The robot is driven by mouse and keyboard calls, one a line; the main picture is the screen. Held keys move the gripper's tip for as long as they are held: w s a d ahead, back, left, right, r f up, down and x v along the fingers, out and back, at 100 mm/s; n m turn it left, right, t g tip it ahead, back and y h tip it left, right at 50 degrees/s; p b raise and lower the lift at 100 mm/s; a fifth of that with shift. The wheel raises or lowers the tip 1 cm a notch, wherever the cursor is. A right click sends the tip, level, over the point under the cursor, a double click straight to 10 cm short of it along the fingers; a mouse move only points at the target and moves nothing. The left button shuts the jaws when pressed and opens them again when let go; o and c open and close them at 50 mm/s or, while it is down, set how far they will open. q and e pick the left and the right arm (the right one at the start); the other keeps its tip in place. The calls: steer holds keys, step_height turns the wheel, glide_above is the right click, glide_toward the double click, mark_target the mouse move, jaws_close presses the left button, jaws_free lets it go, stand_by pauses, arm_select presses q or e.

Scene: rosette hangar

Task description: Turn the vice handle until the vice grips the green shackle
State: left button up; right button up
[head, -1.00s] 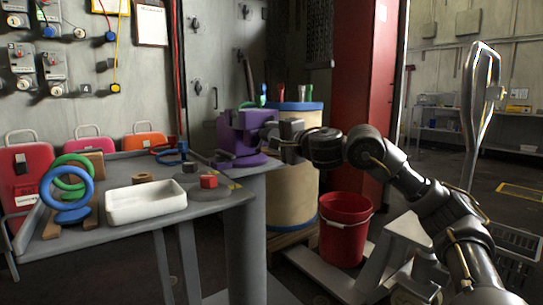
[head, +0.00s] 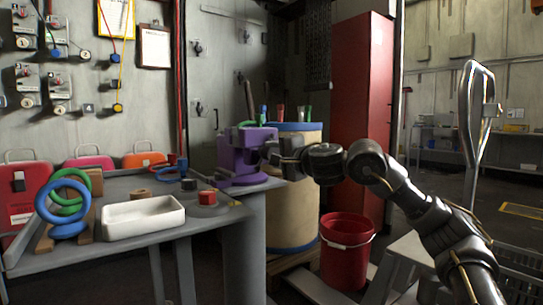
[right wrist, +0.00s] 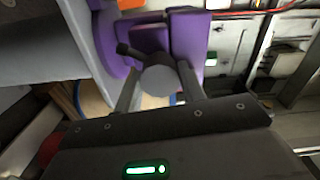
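The purple vice (head: 236,160) stands on the right end of the grey bench and also shows in the right wrist view (right wrist: 190,38). In that view, its grey round handle hub (right wrist: 157,80) faces the camera, with a dark knobbed bar (right wrist: 128,50). My right gripper (right wrist: 159,78) has its two fingers apart, one on each side of the hub; firm contact is not visible. In the head view my right gripper (head: 270,153) is at the vice's right side. My left gripper is out of view.
A white tray (head: 143,220), blue ring (head: 66,228), green ring (head: 90,180) and red block (head: 207,197) are on the bench (head: 110,250). A tan drum (head: 300,215) stands behind the vice. A red bucket (head: 345,260) stands on the floor below my right arm.

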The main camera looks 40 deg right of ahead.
steer(key=shift+c, duration=1.2)
steer(key=m+p, duration=0.4)
steer(key=m, duration=0.7)
steer(key=shift+w+m, duration=0.1)
steer(key=shift+m, duration=0.3)
steer(key=m, duration=0.3)
steer(key=shift+p, duration=0.35)
